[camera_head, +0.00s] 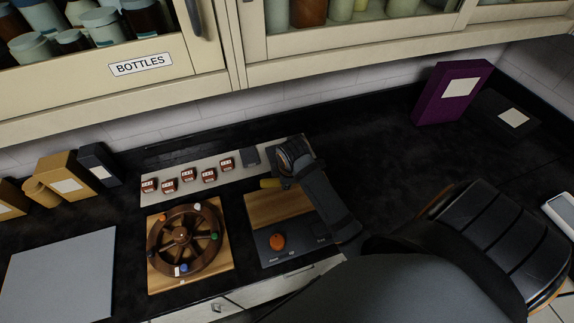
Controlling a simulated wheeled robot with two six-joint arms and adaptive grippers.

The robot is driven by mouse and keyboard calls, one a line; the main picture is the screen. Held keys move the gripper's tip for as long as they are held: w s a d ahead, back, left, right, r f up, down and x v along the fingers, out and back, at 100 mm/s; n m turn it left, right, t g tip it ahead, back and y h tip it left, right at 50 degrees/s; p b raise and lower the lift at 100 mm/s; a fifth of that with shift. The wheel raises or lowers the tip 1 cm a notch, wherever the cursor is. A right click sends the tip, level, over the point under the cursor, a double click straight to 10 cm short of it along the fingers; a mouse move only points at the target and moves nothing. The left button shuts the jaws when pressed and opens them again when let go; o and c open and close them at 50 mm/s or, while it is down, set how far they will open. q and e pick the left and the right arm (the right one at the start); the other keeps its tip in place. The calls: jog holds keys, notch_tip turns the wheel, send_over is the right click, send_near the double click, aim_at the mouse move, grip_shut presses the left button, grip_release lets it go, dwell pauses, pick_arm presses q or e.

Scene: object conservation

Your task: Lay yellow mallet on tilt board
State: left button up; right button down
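A small yellow piece (270,183), which looks like part of the yellow mallet, shows beside my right gripper (282,174). The rest of it is hidden. My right arm comes in from the lower right and hides the fingertips, so I cannot tell whether they grip it. Below is a board of wood and dark panel (263,208), with an orange knob (277,241) on the dark part. It may be the tilt board, but I cannot tell for sure. The yellow piece is at its back edge. My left gripper is not in view.
A spoked wooden wheel (183,240) stands left of the board. Behind lies a pale strip (215,162) with several red-brown pieces. A grey panel (60,270) is at the left, a purple box (450,92) at the back right. Cabinets overhang the counter. The right-middle counter is clear.

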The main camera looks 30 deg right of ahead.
jog(key=shift+a+f, duration=0.2)
jog(key=shift+f, duration=0.3)
notch_tip(320, 180, down, 6)
jog(key=shift+d+r, duration=0.1)
jog(key=shift+r, duration=0.1)
jog(key=shift+f+b, duration=0.3)
jog(key=shift+f, duration=0.3)
jog(key=c, duration=1.1)
grip_release()
jog(key=shift+o, duration=0.5)
